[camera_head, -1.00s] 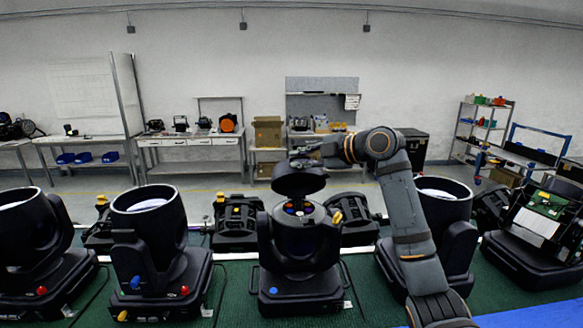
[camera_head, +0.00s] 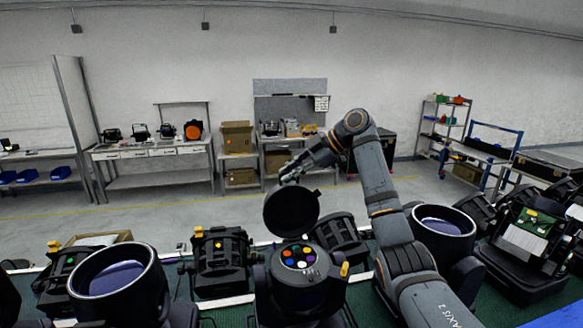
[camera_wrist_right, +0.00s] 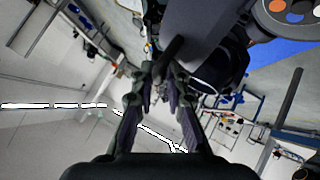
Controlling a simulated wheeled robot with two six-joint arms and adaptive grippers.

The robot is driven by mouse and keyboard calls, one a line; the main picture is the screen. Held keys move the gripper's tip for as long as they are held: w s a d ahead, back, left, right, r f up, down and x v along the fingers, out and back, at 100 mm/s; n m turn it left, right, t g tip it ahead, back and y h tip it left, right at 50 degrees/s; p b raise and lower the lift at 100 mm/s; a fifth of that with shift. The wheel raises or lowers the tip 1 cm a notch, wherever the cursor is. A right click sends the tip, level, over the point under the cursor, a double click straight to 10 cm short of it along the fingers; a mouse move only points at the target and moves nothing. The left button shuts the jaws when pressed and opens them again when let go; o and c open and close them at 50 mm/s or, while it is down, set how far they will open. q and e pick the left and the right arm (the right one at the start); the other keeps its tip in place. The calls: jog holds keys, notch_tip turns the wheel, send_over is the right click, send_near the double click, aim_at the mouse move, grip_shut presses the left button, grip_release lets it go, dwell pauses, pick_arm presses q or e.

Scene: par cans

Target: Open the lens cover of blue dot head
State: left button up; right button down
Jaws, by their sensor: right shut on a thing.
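The middle moving head (camera_head: 290,295) stands on the green mat, its round face showing colored discs (camera_head: 300,257). Its lens cover (camera_head: 291,211), a black round disc, is raised steeply behind that opening. My right gripper (camera_head: 290,174) is at the cover's upper edge, shut on it, with the arm coming in from the right. In the right wrist view the fingers (camera_wrist_right: 162,76) close on a narrow dark part, and the colored discs (camera_wrist_right: 290,12) show at the upper right corner. The head's base and its blue dot are out of frame. My left gripper is not in view.
Another head (camera_head: 118,280) stands to the left and one (camera_head: 444,222) to the right, behind my right arm. Smaller black units (camera_head: 221,258) line the back of the mat. Workbenches (camera_head: 152,150) and a shelf (camera_head: 443,128) stand along the far wall beyond open floor.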

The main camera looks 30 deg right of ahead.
jog(key=shift+w+f+g, duration=0.3)
jog(key=shift+w+f, duration=0.1)
jog(key=shift+f, duration=0.25)
jog(key=shift+d, duration=0.1)
jog(key=c, duration=1.6)
grip_release()
jog(key=shift+o, duration=0.7)
jog(key=shift+w, duration=0.35)
jog(key=v, duration=1.2)
